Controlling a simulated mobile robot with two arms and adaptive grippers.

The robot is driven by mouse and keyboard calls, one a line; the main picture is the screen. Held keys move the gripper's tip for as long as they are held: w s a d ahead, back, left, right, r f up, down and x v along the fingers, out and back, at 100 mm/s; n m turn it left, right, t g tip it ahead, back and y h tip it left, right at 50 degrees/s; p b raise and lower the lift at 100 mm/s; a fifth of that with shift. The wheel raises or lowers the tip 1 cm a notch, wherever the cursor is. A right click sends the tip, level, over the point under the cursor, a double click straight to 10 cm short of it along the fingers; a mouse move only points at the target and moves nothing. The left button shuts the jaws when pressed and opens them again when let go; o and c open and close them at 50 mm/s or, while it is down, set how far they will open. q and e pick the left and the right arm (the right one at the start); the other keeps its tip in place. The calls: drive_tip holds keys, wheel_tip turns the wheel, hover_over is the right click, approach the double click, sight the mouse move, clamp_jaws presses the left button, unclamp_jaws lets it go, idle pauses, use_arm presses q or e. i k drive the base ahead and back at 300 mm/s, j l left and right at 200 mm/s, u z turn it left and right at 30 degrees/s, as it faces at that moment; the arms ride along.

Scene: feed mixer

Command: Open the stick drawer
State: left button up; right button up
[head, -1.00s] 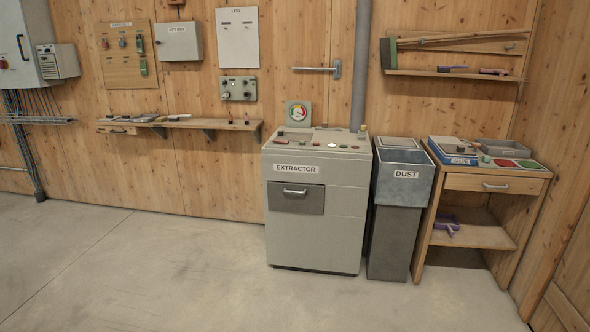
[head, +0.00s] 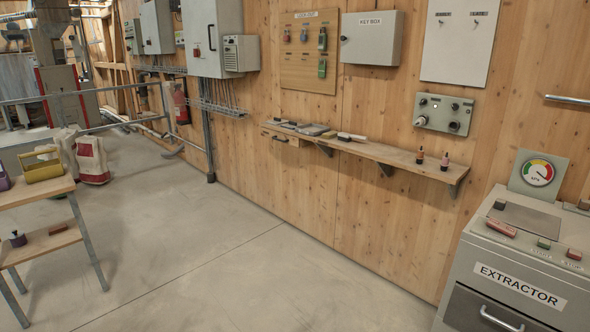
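No label reading "stick" can be made out. A small wooden drawer (head: 286,140) with a dark handle hangs under the left end of the wall shelf and looks shut. The extractor (head: 545,262) at the lower right has a dark grey drawer front (head: 478,312) with a metal handle (head: 502,320), partly cut off by the frame's bottom edge. Neither of my grippers is in view.
The wooden wall shelf (head: 405,160) carries flat items and two small bottles. Bare concrete floor (head: 230,265) lies open before the wall. A side table (head: 35,193) stands at the left, with sacks (head: 92,158) behind it. A key box (head: 371,37) hangs above the shelf.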

sight(289, 139)
drive_tip(key=i+j+u, duration=0.15)
drive_tip(key=i, duration=1.05)
drive_tip(key=i+j+u, duration=0.1)
drive_tip(key=i, duration=1.15)
